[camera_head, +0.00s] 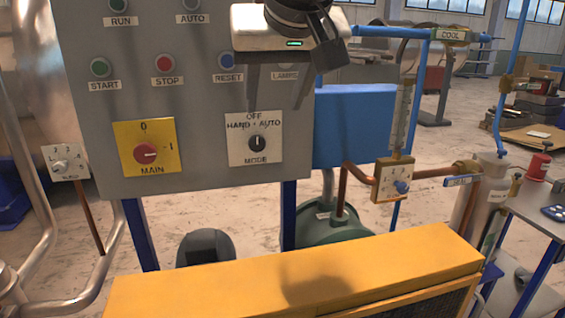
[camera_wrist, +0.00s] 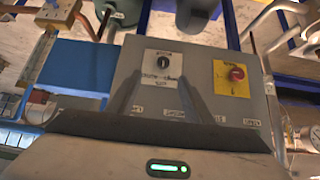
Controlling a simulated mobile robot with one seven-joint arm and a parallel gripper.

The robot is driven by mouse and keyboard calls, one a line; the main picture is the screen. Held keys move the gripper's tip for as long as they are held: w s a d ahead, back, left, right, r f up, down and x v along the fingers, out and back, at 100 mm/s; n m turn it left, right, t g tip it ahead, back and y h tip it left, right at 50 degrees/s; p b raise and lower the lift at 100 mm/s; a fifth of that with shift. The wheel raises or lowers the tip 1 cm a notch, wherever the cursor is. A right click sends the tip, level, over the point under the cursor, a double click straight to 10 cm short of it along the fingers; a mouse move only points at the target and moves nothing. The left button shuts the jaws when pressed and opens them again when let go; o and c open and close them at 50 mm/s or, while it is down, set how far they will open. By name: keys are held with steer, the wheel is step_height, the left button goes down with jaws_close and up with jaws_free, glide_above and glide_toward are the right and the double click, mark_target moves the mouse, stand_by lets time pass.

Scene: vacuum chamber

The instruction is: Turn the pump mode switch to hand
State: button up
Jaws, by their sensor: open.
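The pump mode switch (camera_head: 257,143) is a round black knob on a white plate marked OFF, HAND, AUTO and MODE. It sits at the lower right of the grey control panel (camera_head: 205,110). Its pointer looks upright, toward OFF, with HAND at the upper left and AUTO at the upper right. My gripper (camera_head: 275,104) is open and empty, in front of the panel and above the knob in the head view. In the wrist view the switch (camera_wrist: 162,62) shows upside down, between and beyond the two fingers (camera_wrist: 162,85). The knob is unobstructed and apart from the fingers.
A red MAIN switch (camera_head: 146,153) on a yellow plate is left of the mode switch. START, STOP and RESET buttons (camera_head: 227,61) are above; my gripper partly covers the LAMPS label. A yellow cabinet (camera_head: 300,275) stands below in front. A valve box (camera_head: 393,182) with copper pipes is at right.

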steer(key=a, duration=0.1)
steer(key=b, duration=0.2)
glide_toward(257, 142)
steer(key=x, duration=0.8)
steer(key=shift+w+f, duration=0.3)
steer(key=c, duration=1)
